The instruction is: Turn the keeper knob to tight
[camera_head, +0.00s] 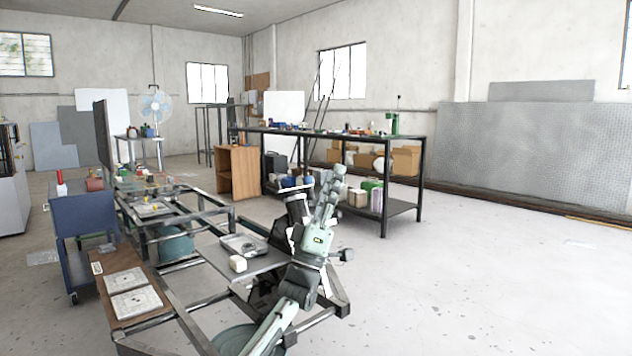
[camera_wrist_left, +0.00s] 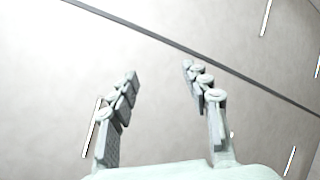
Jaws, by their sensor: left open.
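I cannot make out the keeper knob for certain in either view. A dark metal frame (camera_head: 208,258) runs along the left and middle of the head view, with small parts on its far end too small to tell apart. My left gripper (camera_head: 333,184) is raised above the near right part of the frame, apart from it. In the left wrist view the same gripper (camera_wrist_left: 160,72) has its two fingers spread with nothing between them, facing bare ceiling and wall. My right gripper is not in view.
A grey tray (camera_head: 231,240) and a white block (camera_head: 238,263) sit on the near frame. A brown board (camera_head: 111,271) with two pale plates lies left of them. A blue cart (camera_head: 85,218) stands at left. A long workbench (camera_head: 340,137) stands behind. The right floor is clear.

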